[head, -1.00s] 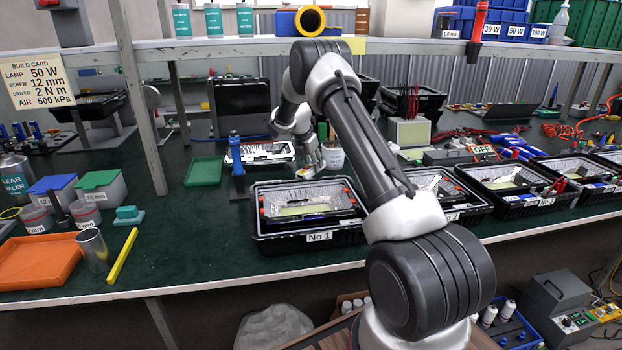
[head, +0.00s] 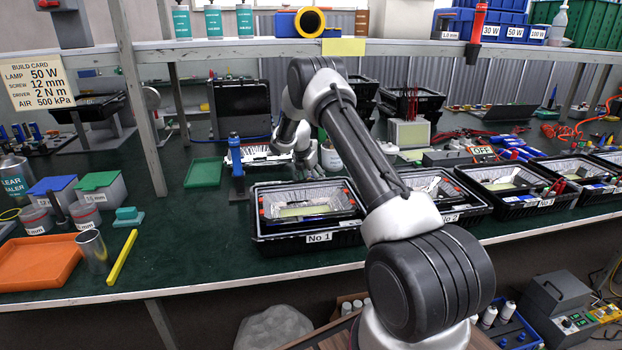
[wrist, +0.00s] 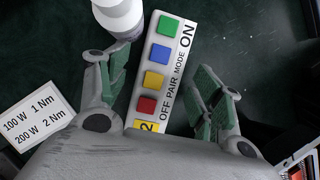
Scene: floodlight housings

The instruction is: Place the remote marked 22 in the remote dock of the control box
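The remote (wrist: 160,75) lies between my gripper's fingers in the wrist view. It is white, with green, blue, yellow and red buttons and the words ON, PAIR MODE and OFF. Its yellow number label (wrist: 147,126) is partly hidden by my gripper; only one 2 reads clearly. My gripper (wrist: 160,85) is open, its green pads on either side of the remote, with a gap on the right side. In the head view my gripper (head: 308,168) is low over the bench behind tray No 1, and the remote cannot be made out there. I cannot identify the control box or its dock for sure.
A white container (wrist: 120,15) stands close by the left finger. A card (wrist: 36,115) reading 100 W 1 Nm, 200 W 2 Nm lies at left. Black tray No 1 (head: 320,238) is in front of my gripper; a green tray (head: 204,172) lies to its left.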

